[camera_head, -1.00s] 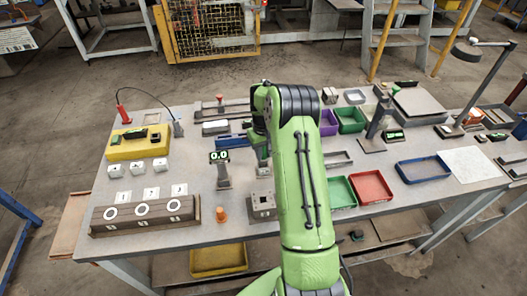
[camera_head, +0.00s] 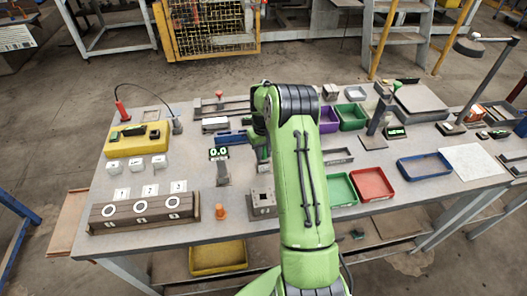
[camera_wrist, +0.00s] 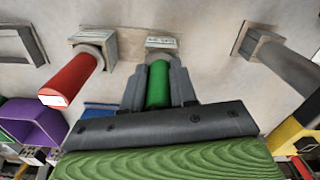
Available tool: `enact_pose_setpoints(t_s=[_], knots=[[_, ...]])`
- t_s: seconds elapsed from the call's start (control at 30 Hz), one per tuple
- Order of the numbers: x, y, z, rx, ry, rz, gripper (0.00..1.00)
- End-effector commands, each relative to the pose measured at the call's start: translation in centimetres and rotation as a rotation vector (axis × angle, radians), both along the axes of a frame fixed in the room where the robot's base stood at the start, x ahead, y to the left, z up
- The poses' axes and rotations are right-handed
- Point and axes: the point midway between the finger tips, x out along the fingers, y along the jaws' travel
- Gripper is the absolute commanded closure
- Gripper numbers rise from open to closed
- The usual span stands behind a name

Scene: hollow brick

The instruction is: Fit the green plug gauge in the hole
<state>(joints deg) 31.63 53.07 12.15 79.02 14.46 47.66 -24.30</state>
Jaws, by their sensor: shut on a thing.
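The green plug gauge (camera_wrist: 158,86) is between the two dark fingers of my gripper (camera_wrist: 158,88) in the wrist view. My gripper is shut on it. A small grey block with a printed label (camera_wrist: 162,42) lies just beyond the gauge's far end. I cannot tell whether the gauge touches it. In the head view my gripper (camera_head: 263,162) is partly hidden behind my arm, and I cannot make out the gauge there. A grey block with a dark opening (camera_head: 262,204) stands nearer me on the table. I cannot tell whether this is the task's hole.
A red cylinder on a grey block (camera_wrist: 71,80) stands beside my gripper, and a dark grey post (camera_wrist: 290,68) stands on the other side. In the head view, a 0.0 display (camera_head: 218,153) and an orange piece (camera_head: 221,212) stand left of my arm. Trays (camera_head: 372,184) lie right.

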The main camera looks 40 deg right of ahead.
Motion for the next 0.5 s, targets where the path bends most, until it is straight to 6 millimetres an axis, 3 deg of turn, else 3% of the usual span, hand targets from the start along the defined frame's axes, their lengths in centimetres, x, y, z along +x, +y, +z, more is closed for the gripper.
enact_pose_setpoints(t_s=[0.33,0.37,0.5], knots=[[0.01,-0.01,-0.69,0.000,0.000,0.000,1.00],[0.01,-0.01,-0.70,0.000,0.000,0.000,0.71],[0.01,-0.01,-0.63,0.000,0.000,0.000,0.50]])
